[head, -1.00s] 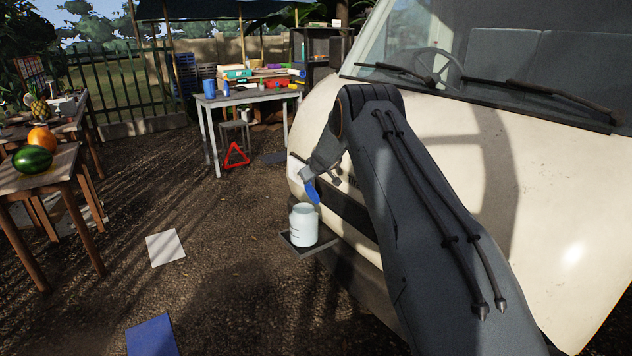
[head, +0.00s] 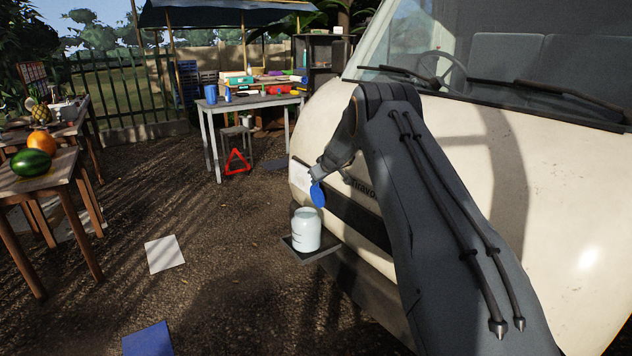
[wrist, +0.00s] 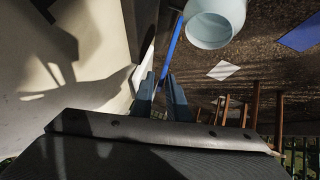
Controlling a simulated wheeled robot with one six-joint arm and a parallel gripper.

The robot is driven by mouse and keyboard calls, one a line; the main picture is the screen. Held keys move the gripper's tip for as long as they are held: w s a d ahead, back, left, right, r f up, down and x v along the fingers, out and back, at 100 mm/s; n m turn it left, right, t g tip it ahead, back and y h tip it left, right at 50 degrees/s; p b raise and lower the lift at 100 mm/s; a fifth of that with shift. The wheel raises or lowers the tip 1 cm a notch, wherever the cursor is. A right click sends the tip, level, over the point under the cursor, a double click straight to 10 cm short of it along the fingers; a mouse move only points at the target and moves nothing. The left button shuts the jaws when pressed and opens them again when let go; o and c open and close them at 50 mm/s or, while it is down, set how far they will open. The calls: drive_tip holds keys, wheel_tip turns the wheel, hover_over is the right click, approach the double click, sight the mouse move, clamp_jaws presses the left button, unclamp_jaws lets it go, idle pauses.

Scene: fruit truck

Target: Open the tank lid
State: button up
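The tank, a pale white jar (head: 306,236) with an open mouth, stands upright on a small dark shelf at the front of the cream truck. It also shows in the wrist view (wrist: 214,24) at the top, its round mouth uncovered. The blue lid (head: 318,195) is off the jar, tilted on edge just above it in the head view. In the wrist view the lid (wrist: 172,52) is a thin blue strip seen edge-on. My gripper (wrist: 162,84) is shut on one edge of the lid; in the head view its fingers are small and partly hidden.
The cream truck (head: 520,190) fills the right side, close beside my arm. The dark shelf (head: 318,253) under the jar is small. A white sheet (head: 164,254) and a blue sheet (head: 148,340) lie on the ground. A fruit table (head: 70,160) stands left; open ground lies between.

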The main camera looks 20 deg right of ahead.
drive_tip(key=shift+a, duration=0.2)
drive_tip(key=b+v, duration=0.2)
drive_tip(key=v, duration=0.5)
drive_tip(key=shift+s+r, duration=0.25)
drive_tip(key=shift+s, duration=0.05)
idle(0.4)
drive_tip(key=s+a+r+g+y, duration=0.1)
drive_tip(key=s+a+g, duration=0.1)
drive_tip(key=s+a, duration=0.8)
drive_tip(key=s+a+m+g+p, duration=0.1)
drive_tip(key=s+a+m+g, duration=0.1)
drive_tip(key=s, duration=2.1)
drive_tip(key=s+a+f+m+g+h, duration=0.1)
drive_tip(key=s+a+g, duration=0.3)
drive_tip(key=s, duration=1.9)
drive_tip(key=shift+s+a+f+m+g+p, duration=0.15)
drive_tip(key=shift+s+f+m+g+p, duration=0.2)
drive_tip(key=shift+m+g, duration=0.3)
